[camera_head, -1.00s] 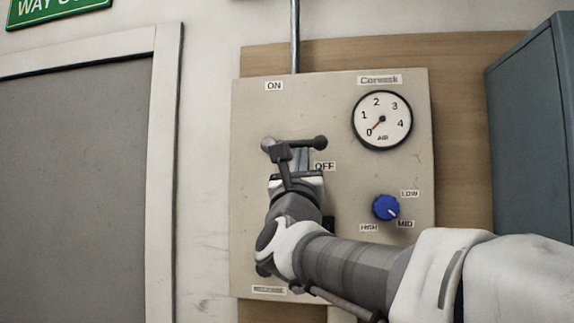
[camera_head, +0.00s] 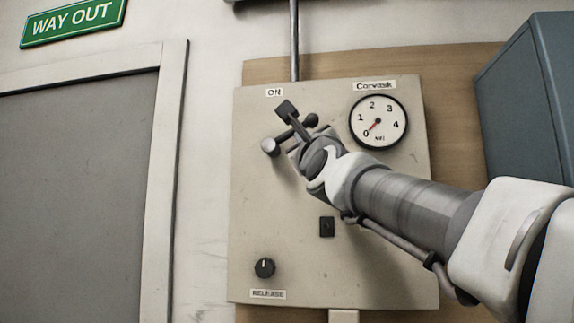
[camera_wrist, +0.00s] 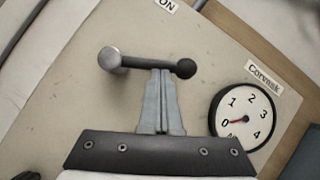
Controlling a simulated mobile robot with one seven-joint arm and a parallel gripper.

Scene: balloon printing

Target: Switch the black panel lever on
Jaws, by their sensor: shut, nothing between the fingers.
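The black panel lever (camera_head: 290,134) is on the beige panel (camera_head: 255,200). Its round grey end (camera_head: 270,147) is at the lower left and its dark ball end (camera_head: 311,120) points up and right, between the ON label (camera_head: 274,92) and the right side. In the wrist view, the lever (camera_wrist: 148,64) crosses above my gripper (camera_wrist: 160,74). My gripper's grey fingers are shut together with nothing between them. Their tips are at the lever's underside near the ball and look to be touching it. In the head view, my wrist hides the fingertips and the OFF label.
A round gauge (camera_head: 378,121) is right of the lever, its needle near 0. A black knob (camera_head: 264,268) is above the RELEASE label, and a small dark socket (camera_head: 327,227) sits mid-panel. A blue-grey cabinet (camera_head: 530,110) stands right. A grey door (camera_head: 80,200) is left.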

